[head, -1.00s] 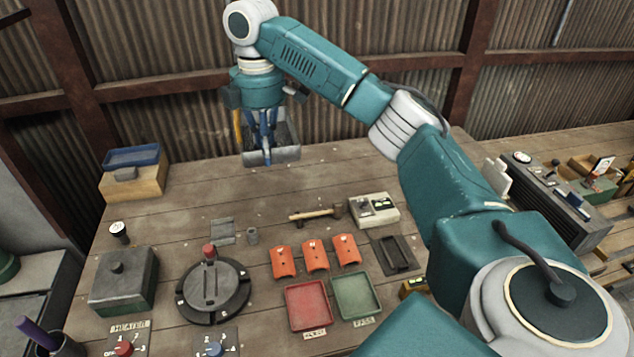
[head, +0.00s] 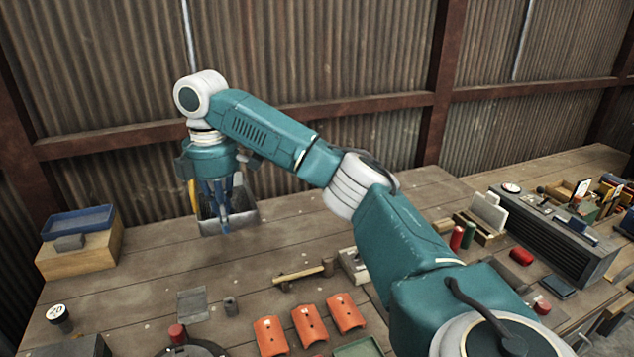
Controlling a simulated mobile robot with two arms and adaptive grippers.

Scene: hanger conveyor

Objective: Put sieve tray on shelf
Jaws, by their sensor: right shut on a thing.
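My right gripper (head: 222,212) points down over the back left of the wooden bench. It is shut on a grey metal tray (head: 246,212), which looks like the sieve tray. The gripper's fingers partly hide the tray, and its mesh cannot be made out. I cannot tell whether the tray touches the bench or hangs just above it. No shelf can be clearly made out. My left gripper is not in view.
A blue tray (head: 78,222) sits on a wooden block (head: 80,256) at the left. A hammer (head: 303,275) and orange curved pieces (head: 310,325) lie in front. A dark grey unit (head: 555,235) stands at the right. The bench behind the hammer is mostly clear.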

